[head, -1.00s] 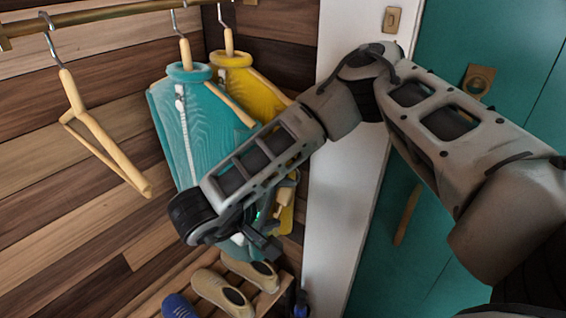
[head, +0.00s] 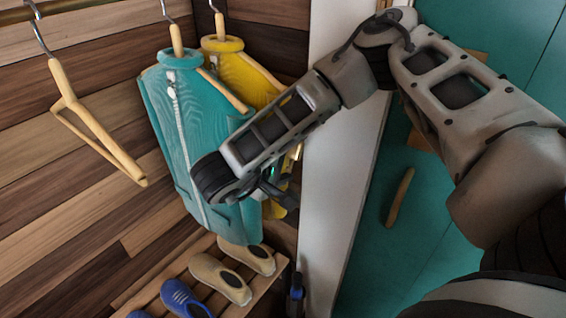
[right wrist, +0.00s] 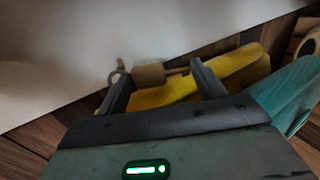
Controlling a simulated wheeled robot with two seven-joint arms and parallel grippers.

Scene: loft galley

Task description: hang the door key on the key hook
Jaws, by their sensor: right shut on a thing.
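My right gripper (head: 281,195) is in front of the yellow garment, near the edge of the white wall. In the right wrist view its two fingers (right wrist: 160,76) are closed on a small tan piece (right wrist: 149,74), with a ring at its left end and a thin part at its right. I take this to be the door key. In the head view the wrist and fingers largely hide it. In the wrist view the piece is close to the white surface; I cannot tell whether it touches. I cannot make out the key hook. My left gripper is not in view.
A teal garment (head: 160,105) and a yellow garment (head: 243,72) hang beside my forearm. An empty wooden hanger (head: 92,120) hangs at left. Shoes (head: 222,278) stand on a slatted rack below. The white wall (head: 340,170) adjoins a teal door with a wooden handle (head: 400,198).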

